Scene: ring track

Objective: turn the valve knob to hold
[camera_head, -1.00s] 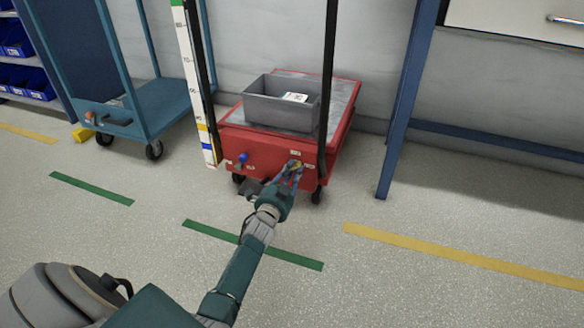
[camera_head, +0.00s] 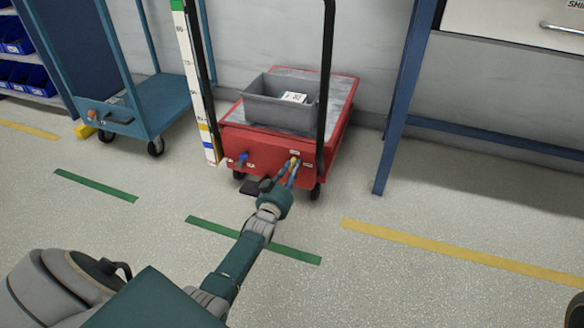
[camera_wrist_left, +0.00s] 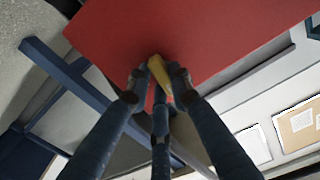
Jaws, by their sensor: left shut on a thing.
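The valve knob (camera_head: 294,160) is small and yellow, on the front face of the red cart (camera_head: 262,152), at its right side. My left gripper (camera_head: 293,170) reaches the cart front and is shut on the knob. In the left wrist view the yellow knob (camera_wrist_left: 160,74) sits between the fingertips (camera_wrist_left: 158,84), against the red panel. Small white labels sit around the knob, too small to read. The fingers hide part of the knob. My right gripper is not in view.
A blue-topped lever (camera_head: 243,158) is at the left of the cart front. A grey bin (camera_head: 280,112) stands on the cart. A blue cart (camera_head: 165,100) stands to the left, a blue post (camera_head: 400,110) to the right. The floor in front is clear.

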